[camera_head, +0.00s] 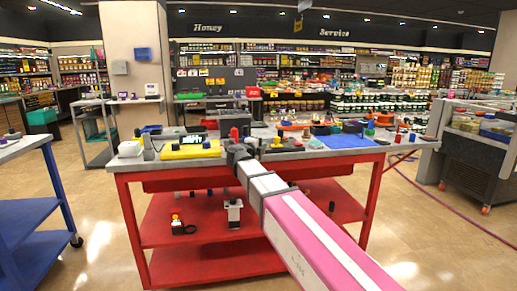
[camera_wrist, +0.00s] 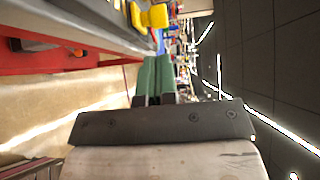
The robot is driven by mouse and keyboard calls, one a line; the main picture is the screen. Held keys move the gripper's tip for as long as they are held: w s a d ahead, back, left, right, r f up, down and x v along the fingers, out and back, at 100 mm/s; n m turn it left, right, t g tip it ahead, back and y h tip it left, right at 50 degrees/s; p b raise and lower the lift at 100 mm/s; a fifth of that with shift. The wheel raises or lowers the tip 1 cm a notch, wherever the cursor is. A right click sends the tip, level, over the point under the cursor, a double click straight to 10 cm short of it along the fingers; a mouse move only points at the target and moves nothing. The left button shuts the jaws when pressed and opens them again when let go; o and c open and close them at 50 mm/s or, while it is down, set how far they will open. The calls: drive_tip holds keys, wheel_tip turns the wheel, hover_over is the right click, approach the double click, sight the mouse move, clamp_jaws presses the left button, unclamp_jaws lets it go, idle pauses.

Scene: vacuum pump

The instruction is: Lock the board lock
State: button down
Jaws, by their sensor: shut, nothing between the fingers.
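My gripper (camera_head: 236,152) is over the front edge of the red workbench (camera_head: 262,168), near its middle. In the wrist view its green fingers (camera_wrist: 156,60) are together with nothing between them. I cannot tell for certain which item is the board lock. A yellow board (camera_head: 190,150) with small dark and grey parts lies on the bench left of my gripper. A small yellow-and-black piece (camera_head: 278,143) is just right of my gripper. In the wrist view a yellow part (camera_wrist: 152,16) shows at the bench edge, apart from the fingers. My arm and gripper hide part of the bench.
A blue mat (camera_head: 345,141) and several small coloured parts cover the right of the bench. A white device (camera_head: 130,149) stands at its left end. A blue cart (camera_head: 28,215) is at the left, a display counter (camera_head: 474,160) at the right. Open floor surrounds the bench.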

sight(275, 140)
drive_tip(key=x, duration=0.8)
drive_tip(key=shift+w+d, duration=0.15)
drive_tip(key=shift+w, duration=0.2)
drive_tip(key=shift+w+d, duration=0.2)
drive_tip(key=shift+d, duration=0.55)
drive_tip(key=shift+w+d, duration=0.25)
drive_tip(key=shift+d, duration=0.45)
drive_tip(key=shift+w+d, duration=0.2)
drive_tip(key=shift+d, duration=0.55)
drive_tip(key=shift+s, duration=0.1)
